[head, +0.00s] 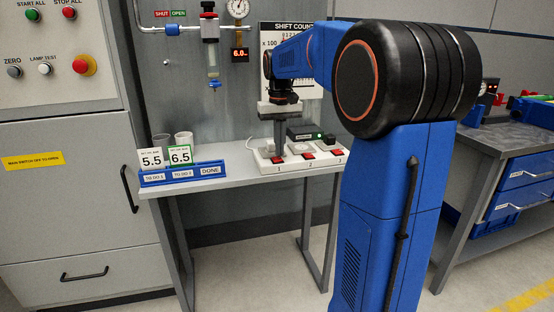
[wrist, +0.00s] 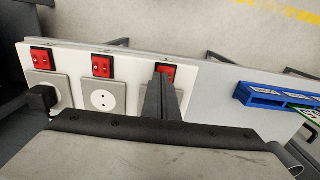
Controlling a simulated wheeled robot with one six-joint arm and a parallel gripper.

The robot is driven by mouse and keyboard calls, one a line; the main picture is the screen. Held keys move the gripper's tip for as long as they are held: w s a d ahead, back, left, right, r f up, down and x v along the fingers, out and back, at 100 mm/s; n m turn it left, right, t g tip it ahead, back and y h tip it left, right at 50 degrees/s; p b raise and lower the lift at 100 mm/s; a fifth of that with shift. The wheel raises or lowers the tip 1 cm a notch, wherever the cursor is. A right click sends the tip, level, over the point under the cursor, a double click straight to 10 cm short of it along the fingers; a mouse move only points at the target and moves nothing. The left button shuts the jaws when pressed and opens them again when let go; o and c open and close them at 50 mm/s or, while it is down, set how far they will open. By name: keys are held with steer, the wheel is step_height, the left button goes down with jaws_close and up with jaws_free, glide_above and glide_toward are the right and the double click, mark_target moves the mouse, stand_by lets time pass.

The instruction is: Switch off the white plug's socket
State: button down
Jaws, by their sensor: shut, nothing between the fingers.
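A white power strip (head: 290,164) lies on the narrow table, with three red switches along its front numbered 1, 2 and 3. Switch 1 (head: 277,160) is at the left in the head view; it also shows in the wrist view (wrist: 166,69), partly covered by my fingers. My gripper (head: 280,151) is shut and empty, pointing down at switch 1; I cannot tell whether it touches. A black plug (wrist: 42,98) sits in socket 3. Socket 2 (wrist: 103,99) is empty. Socket 1 is mostly hidden behind my gripper, and no white plug shows clearly. The rocker positions are too small to tell.
A blue card rack (head: 183,177) with cards 5.5 and 6.5 stands left of the strip, with cups behind it. A dark box with a green light (head: 303,132) is behind the strip. A valve with a gauge (head: 238,9) is on the wall above.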

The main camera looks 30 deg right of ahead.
mark_target(279, 159)
steer(key=shift+f, duration=0.55)
stand_by(0.4)
steer(key=shift+r, duration=0.1)
step_height(279, 159, up, 7)
stand_by(1.0)
stand_by(0.4)
steer(key=s+a+f+n+t, duration=0.1)
steer(key=s+a+f, duration=0.2)
steer(key=s+a, duration=0.35)
steer(key=s+a+f+n+t, duration=0.1)
steer(key=s+a+f, duration=0.25)
steer(key=s, duration=0.55)
steer(key=s+a+f+n+t, duration=0.1)
steer(key=s+a+f, duration=0.4)
steer(key=s+f, duration=0.7)
steer(key=s+t, duration=0.1)
steer(key=s, duration=0.1)
steer(key=shift+s+a+f+t, duration=0.15)
steer(key=shift+s+a+t, duration=0.2)
steer(key=shift+a+t, duration=0.05)
